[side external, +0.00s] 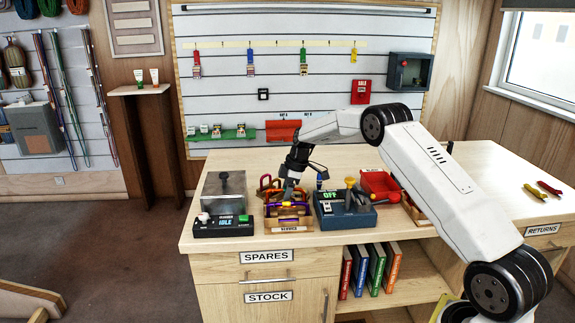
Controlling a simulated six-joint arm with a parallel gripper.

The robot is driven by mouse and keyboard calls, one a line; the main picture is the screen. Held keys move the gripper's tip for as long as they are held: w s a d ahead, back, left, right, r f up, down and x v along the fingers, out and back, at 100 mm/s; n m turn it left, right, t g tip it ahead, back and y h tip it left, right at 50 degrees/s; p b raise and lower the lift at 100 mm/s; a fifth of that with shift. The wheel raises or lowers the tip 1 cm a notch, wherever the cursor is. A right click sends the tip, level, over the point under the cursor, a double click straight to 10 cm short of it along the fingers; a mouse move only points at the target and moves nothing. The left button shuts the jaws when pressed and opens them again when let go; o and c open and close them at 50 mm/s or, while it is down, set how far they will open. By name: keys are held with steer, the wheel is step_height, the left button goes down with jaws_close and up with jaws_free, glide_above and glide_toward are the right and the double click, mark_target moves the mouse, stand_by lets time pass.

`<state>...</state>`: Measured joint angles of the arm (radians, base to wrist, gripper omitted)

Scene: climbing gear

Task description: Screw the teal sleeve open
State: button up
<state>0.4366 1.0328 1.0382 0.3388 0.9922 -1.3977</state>
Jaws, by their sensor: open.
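My gripper (288,193) points down over a wooden rack (289,224) with a label on its front, on the worktop. Its jaws are open. Several coloured carabiners stand in the rack, among them a purple one (287,205) in front and a dark red one (267,183) at the back left. The gripper is among or just above them; I cannot tell whether it touches any. I cannot make out a teal sleeve; it is too small or hidden by the gripper.
Left of the rack stands a dark box labelled IDLE (222,228) with a clear-sided housing. Right of it is a blue-grey box (345,215) with a green OFF display and a yellow-knobbed lever. A red bin (378,183) is farther right.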

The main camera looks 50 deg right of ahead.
steer(key=shift+w+d, duration=0.3)
steer(key=shift+d, duration=0.05)
stand_by(0.3)
steer(key=shift+r, duration=1.45)
stand_by(0.3)
steer(key=shift+s+a, duration=0.55)
steer(key=shift+a, duration=0.05)
steer(key=shift+f, duration=0.2)
steer(key=shift+w+f, duration=0.1)
steer(key=shift+f, duration=1.15)
steer(key=shift+w+d, duration=0.5)
stand_by(0.4)
